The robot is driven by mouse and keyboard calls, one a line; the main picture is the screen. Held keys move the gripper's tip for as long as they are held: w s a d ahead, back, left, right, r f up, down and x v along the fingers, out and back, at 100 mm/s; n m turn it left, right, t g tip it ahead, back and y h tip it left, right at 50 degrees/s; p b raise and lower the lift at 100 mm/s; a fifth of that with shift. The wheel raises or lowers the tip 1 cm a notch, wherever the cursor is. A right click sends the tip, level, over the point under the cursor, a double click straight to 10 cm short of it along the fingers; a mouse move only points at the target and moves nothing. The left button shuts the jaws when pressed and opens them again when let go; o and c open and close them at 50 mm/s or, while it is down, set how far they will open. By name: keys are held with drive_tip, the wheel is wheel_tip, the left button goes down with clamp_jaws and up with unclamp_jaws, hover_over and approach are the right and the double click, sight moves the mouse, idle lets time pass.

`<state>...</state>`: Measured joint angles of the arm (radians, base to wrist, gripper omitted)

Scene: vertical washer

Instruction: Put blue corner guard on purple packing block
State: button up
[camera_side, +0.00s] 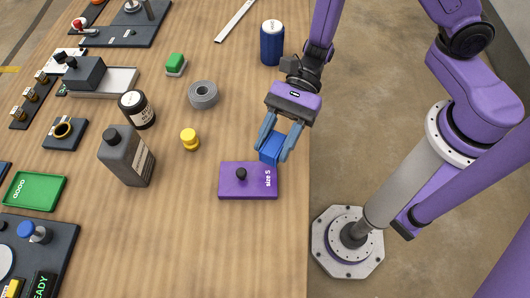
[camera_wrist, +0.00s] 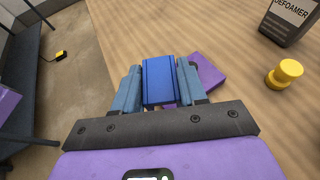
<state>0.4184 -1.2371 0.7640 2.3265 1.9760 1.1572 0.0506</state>
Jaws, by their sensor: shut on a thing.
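My gripper (camera_side: 283,142) is shut on the blue corner guard (camera_side: 270,149). In the wrist view the guard (camera_wrist: 158,80) sits between the two light-blue fingers of my gripper (camera_wrist: 158,85). The purple packing block (camera_side: 230,190) is flat on the table near its right edge, with "size 5" lettering and a black knob on top. The guard is above the table beside the block's upper right corner; whether they touch is hard to tell. In the wrist view the block (camera_wrist: 208,72) lies beyond and below the guard, which partly hides it.
A yellow knob-shaped piece (camera_side: 190,139), a dark defoamer bottle (camera_side: 127,157), a grey tape roll (camera_side: 203,95) and a blue can (camera_side: 272,43) stand around the block. A green tray (camera_side: 36,191) is at far left. The wood table is bare below the block.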

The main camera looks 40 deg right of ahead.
sight(265, 165)
drive_tip(key=shift+w+a+f, duration=0.3)
drive_tip(key=shift+a+f, duration=0.1)
drive_tip(key=shift+f, duration=0.2)
drive_tip(key=shift+w+a+f, duration=0.3)
drive_tip(key=shift+a+f, duration=0.05)
drive_tip(key=shift+f, duration=1.75)
drive_tip(key=o, duration=1)
drive_tip(key=shift+f, duration=0.1)
